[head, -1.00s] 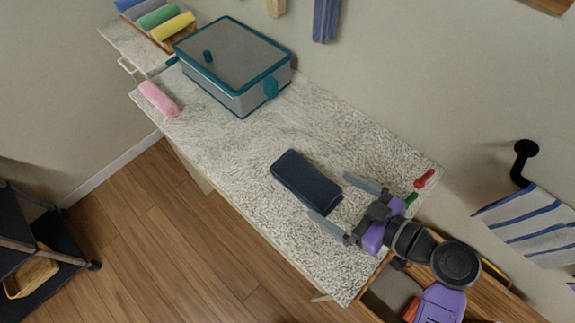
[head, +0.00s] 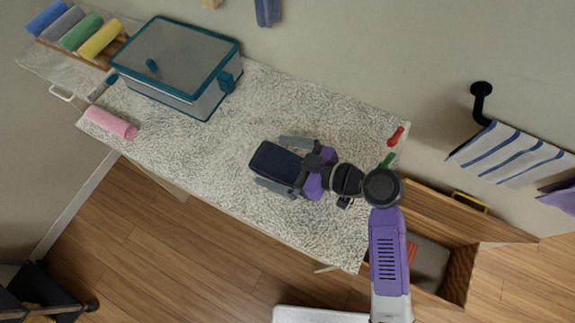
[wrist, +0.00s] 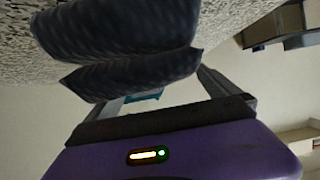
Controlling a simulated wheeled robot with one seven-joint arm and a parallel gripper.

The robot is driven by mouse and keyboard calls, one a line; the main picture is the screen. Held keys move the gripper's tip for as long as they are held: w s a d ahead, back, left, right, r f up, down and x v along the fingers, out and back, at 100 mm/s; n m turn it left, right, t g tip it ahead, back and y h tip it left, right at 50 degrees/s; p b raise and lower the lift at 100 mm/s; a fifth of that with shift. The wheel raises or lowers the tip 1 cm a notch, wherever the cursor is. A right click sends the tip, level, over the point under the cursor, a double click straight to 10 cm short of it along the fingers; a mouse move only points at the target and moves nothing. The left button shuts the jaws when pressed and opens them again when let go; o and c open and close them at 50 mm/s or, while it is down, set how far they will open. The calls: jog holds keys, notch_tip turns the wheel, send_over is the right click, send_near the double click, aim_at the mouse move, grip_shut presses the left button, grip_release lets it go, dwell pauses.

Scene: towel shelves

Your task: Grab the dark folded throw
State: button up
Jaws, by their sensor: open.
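The dark navy folded throw (head: 276,163) lies on the speckled counter (head: 215,140). It also fills the upper middle of the wrist view (wrist: 120,40), where its two folded layers show. My gripper (head: 275,164) is open, with one finger along the throw's upper side and the other along its lower side. The fingers lie beside the throw; I cannot tell whether they touch it. The throw's right end is partly hidden by my gripper.
Several rolled towels (head: 75,30) sit at the upper left. Red (head: 396,136) and green (head: 388,159) small items lie near the right edge.

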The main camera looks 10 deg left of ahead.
jog(key=shift+x, duration=1.2)
jog(key=c, duration=1.3)
jog(key=shift+c, duration=0.8)
jog(key=shift+r, duration=0.1)
